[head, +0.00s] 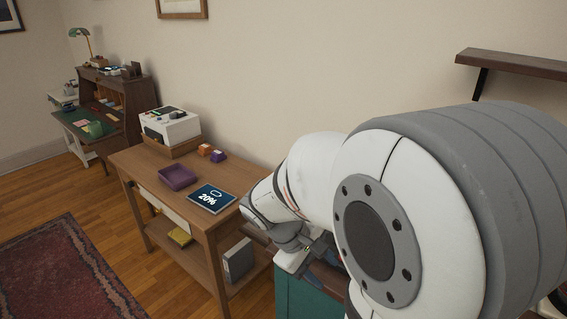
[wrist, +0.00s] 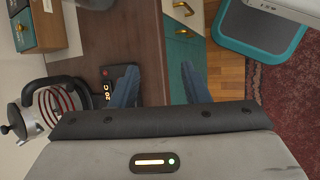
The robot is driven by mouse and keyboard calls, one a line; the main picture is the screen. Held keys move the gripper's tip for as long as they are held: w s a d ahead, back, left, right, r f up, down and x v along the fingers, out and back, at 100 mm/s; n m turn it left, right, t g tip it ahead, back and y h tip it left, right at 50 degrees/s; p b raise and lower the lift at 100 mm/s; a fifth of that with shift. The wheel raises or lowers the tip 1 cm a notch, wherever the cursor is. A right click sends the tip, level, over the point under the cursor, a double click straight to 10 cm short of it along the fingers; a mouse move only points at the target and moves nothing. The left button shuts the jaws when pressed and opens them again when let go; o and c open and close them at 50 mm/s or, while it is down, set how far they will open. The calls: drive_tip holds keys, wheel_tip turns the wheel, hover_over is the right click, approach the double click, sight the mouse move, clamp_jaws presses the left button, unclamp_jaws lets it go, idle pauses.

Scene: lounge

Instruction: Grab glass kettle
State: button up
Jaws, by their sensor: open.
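In the wrist view, at the left edge, there is a kettle-like vessel (wrist: 55,103) with a curved black handle and a red coil; it appears to be the glass kettle. A black base with a "20 C" display (wrist: 107,90) is to its right. My gripper (wrist: 158,78) is open, its two blue fingers apart and nothing between them. The kettle is left of the fingers and not touching them; the gripper body hides part of it. In the head view my arm covers this area and the kettle does not show.
A teal cabinet front (wrist: 183,50) lies beyond the right finger. A wooden side table (head: 150,165) stands left of my arm.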

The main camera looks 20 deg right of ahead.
drive_tip(key=w+d+f+n+h+p, duration=0.1)
drive_tip(key=w+d+n+h, duration=0.3)
drive_tip(key=d, duration=0.4)
drive_tip(key=w+d+f+n+t+h+p, duration=0.1)
drive_tip(key=w+d+n+h, duration=0.3)
drive_tip(key=d, duration=0.5)
drive_tip(key=w+d+f+n+h+p, duration=0.1)
drive_tip(key=w+d+n+h+p, duration=0.2)
drive_tip(key=d, duration=0.6)
drive_tip(key=shift+w+d+n+t+h+p, duration=0.15)
drive_tip(key=shift+w+n+t+h, duration=0.05)
drive_tip(key=shift+w+n, duration=0.45)
drive_tip(key=shift+w+d+n+t+h+p, duration=0.1)
drive_tip(key=shift+w+n+t+h+p, duration=0.1)
drive_tip(key=shift+w+n, duration=0.45)
drive_tip(key=shift+w, duration=0.15)
clamp_jaws()
